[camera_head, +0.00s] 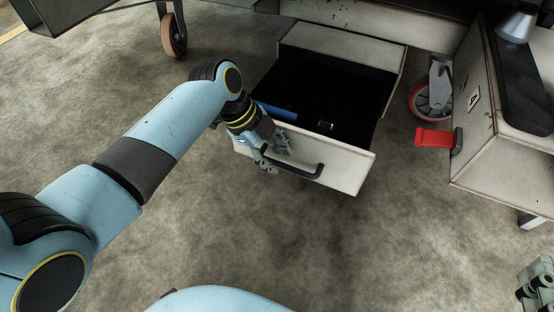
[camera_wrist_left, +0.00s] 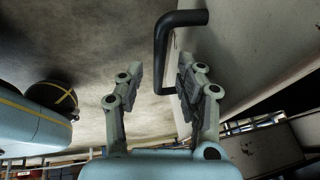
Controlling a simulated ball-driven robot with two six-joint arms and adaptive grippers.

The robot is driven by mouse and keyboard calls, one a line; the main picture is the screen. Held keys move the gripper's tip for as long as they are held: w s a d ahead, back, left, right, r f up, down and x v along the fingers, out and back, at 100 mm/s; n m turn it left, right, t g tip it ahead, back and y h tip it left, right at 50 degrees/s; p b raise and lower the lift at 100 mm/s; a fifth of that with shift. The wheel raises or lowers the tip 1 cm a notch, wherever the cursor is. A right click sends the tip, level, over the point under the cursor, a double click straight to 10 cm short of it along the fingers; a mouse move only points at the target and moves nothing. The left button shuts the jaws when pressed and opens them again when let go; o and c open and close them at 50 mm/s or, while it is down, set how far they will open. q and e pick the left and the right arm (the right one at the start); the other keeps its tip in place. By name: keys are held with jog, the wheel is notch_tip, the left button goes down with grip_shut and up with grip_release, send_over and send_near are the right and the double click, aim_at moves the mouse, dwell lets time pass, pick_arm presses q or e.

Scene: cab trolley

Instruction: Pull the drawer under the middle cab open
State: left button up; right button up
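The drawer (camera_head: 352,178) under the middle cab stands pulled well out, with its dark inside showing. Its black bar handle (camera_head: 305,172) runs along the front panel. My left gripper (camera_head: 272,158) is at the left end of this handle. In the left wrist view, the left gripper's fingers (camera_wrist_left: 160,82) are apart, with the handle (camera_wrist_left: 161,55) between and just beyond their tips. I see a gap beside the bar, so the fingers are not clamped on it. My right gripper (camera_head: 536,284) shows only partly in the bottom right corner, and its opening cannot be made out.
A blue object (camera_head: 278,112) and a small light item lie inside the drawer. To the right stand a pale cabinet (camera_head: 510,165), a red pedal (camera_head: 434,138) and a caster wheel (camera_head: 432,100). Another caster (camera_head: 173,35) is at upper left. The concrete floor before the drawer is clear.

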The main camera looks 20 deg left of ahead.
pick_arm(q)
jog(key=shift+w+d+f+b, duration=0.1)
jog(key=shift+d+f+b, duration=0.25)
jog(key=shift+f, duration=0.3)
pick_arm(e)
jog(key=w+r+t, duration=0.2)
jog(key=w+r, duration=0.1)
jog(key=r, duration=0.3)
jog(key=shift+a+n+t+y, duration=0.3)
jog(key=shift+t+y, duration=0.1)
pick_arm(q)
jog(key=shift+c, duration=0.2)
pick_arm(e)
jog(key=shift+w, duration=0.1)
pick_arm(q)
grip_shut()
